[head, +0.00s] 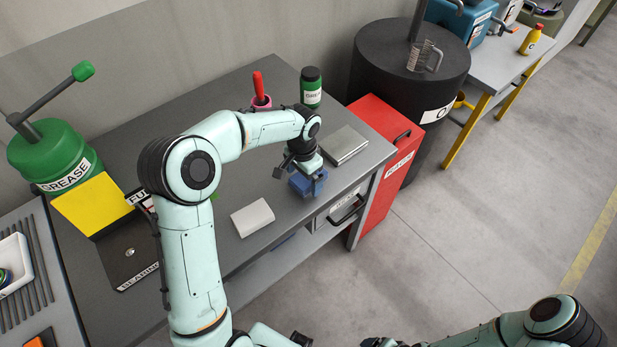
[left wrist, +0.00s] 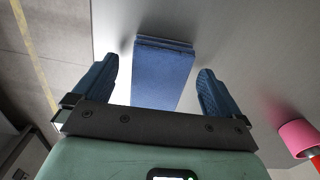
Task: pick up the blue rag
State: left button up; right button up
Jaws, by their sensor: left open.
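The blue rag (head: 308,184) is a folded block lying on the grey workbench (head: 265,90) near its front right edge. My left gripper (head: 298,176) is over it, pointing down, and hides part of it in the head view. In the left wrist view the rag (left wrist: 162,75) lies between the two spread blue fingers of my left gripper (left wrist: 157,75), with a gap on each side. The gripper is open and holds nothing. Part of my right arm shows at the lower right of the head view, but its fingers cannot be made out.
A white folded cloth (head: 252,217) lies left of the rag, and a flat metal box (head: 343,145) behind it. A red cabinet (head: 392,150) adjoins the bench on the right.

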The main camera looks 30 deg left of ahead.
aim_at(303, 179)
pick_arm(q)
jog(key=c, duration=1.1)
jog(key=shift+c, duration=0.2)
notch_tip(303, 179, up, 20)
jog(key=p, duration=0.2)
jog(key=shift+p, duration=0.3)
pick_arm(e)
jog(key=shift+t, duration=0.3)
jog(key=w+r, duration=0.3)
jog(key=shift+w+r, duration=0.25)
jog(key=shift+r, duration=0.05)
pick_arm(q)
jog(key=shift+o, duration=1)
jog(key=shift+a, duration=0.1)
jog(key=shift+c, duration=0.5)
